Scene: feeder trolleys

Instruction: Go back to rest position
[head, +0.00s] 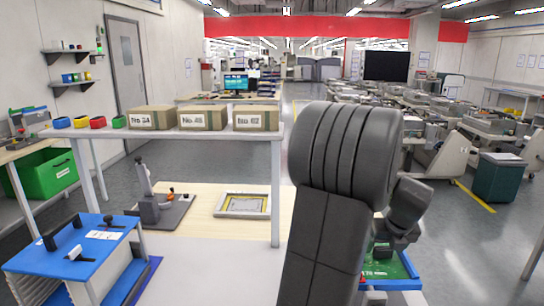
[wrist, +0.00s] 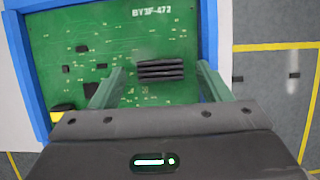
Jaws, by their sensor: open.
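My gripper (wrist: 158,86) is open in the wrist view, its two fingers apart above a green circuit board (wrist: 60,30) marked BY3F-472. A black ribbed part (wrist: 160,71) on the board shows between the fingers; I cannot tell whether the fingers touch anything. The board lies inside a blue frame (wrist: 211,35). In the head view my arm rises at right of centre and hides much of that area. A green board (head: 385,265) shows at the lower right behind the arm. The fingers cannot be made out there.
A raised shelf (head: 230,134) holds several cardboard boxes (head: 153,118) and coloured bins (head: 97,122). Below are a joystick device (head: 150,205) and a framed yellow tray (head: 242,205). A blue-topped fixture (head: 75,258) stands at lower left. Several feeder trolleys (head: 450,150) stand at right beyond open floor.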

